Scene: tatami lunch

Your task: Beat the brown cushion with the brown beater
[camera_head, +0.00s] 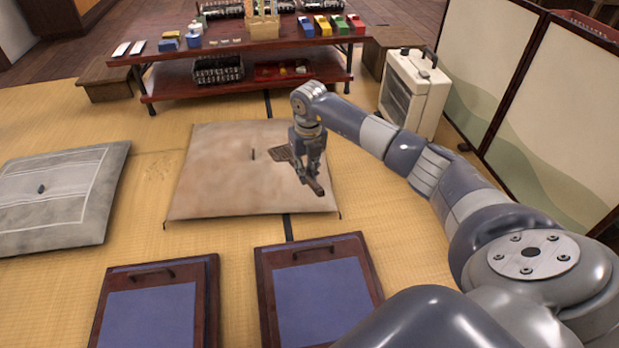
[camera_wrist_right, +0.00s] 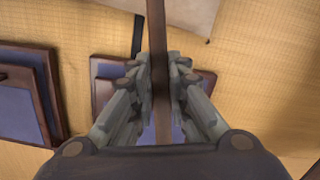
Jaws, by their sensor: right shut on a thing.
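The brown cushion (camera_head: 225,170) lies flat on the tatami in the middle of the head view, with a small dark tuft at its centre. A corner of it shows at the top of the right wrist view (camera_wrist_right: 190,12). My right gripper (camera_head: 312,172) is above the cushion's right part, shut on the brown beater (camera_head: 318,186). The beater's flat head (camera_head: 282,155) shows over the cushion; I cannot tell whether it touches. In the right wrist view the beater's handle (camera_wrist_right: 158,70) runs between the two fingers. My left gripper is not in view.
A grey cushion (camera_head: 60,195) lies at the left. Two dark wooden trays with blue surfaces (camera_head: 150,315) (camera_head: 320,300) lie in front. A low table (camera_head: 230,47) with small goods stands behind, and a white heater (camera_head: 413,90) and folding screen (camera_head: 545,110) stand at the right.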

